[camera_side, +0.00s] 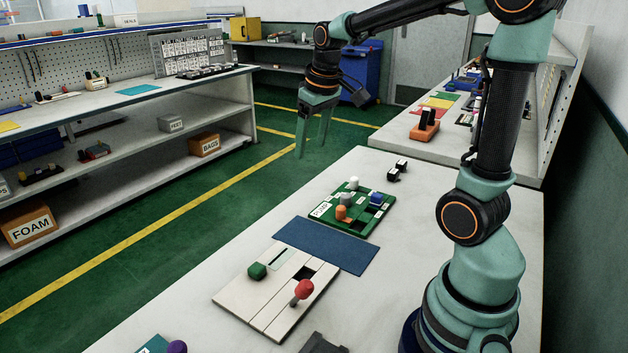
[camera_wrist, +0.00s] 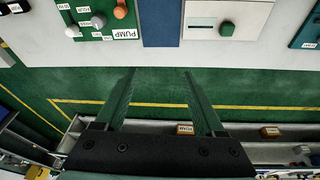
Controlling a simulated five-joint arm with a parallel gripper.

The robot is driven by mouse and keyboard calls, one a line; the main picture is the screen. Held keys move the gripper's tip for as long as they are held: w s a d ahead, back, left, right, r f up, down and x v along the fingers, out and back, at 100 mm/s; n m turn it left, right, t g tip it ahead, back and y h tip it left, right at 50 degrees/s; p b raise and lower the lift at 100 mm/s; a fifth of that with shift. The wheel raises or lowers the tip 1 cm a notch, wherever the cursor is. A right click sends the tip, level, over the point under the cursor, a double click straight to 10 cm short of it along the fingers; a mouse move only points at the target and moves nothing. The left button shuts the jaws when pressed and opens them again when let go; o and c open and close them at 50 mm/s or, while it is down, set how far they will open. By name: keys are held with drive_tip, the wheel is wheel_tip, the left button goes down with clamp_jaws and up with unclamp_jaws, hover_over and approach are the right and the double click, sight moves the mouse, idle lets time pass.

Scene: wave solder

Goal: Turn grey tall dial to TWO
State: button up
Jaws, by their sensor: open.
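A green panel (camera_side: 330,222) labelled PUMP stands on the white bench. It carries a grey dial (camera_side: 346,198), a white knob (camera_side: 354,183), an orange knob (camera_side: 341,212) and a blue part (camera_side: 377,198). In the wrist view the green panel (camera_wrist: 88,36) is at the top left, with the grey dial (camera_wrist: 98,20) between the white and orange knobs. Small white labels surround the dials, too small to read surely; the grey dial's setting cannot be told. My gripper (camera_side: 311,146) is open and empty, raised beyond the bench's far left edge, apart from the panel.
A blue mat (camera_side: 325,246) separates the green panel from a pale board (camera_side: 240,297) with a green knob (camera_side: 257,271) and a red-topped lever (camera_side: 302,290). A small black-and-white part (camera_side: 397,170) lies behind the panel. Green floor lies below my gripper.

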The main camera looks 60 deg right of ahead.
drive_tip(key=w+d+f+m+g, duration=0.15)
drive_tip(key=d+f, duration=0.25)
drive_tip(key=d, duration=0.5)
drive_tip(key=g+y, duration=0.1)
approach(346, 194)
wheel_tip(346, 194, down, 10)
drive_tip(key=shift+w+f, duration=0.1)
drive_tip(key=shift+w, duration=0.1)
clamp_jaws()
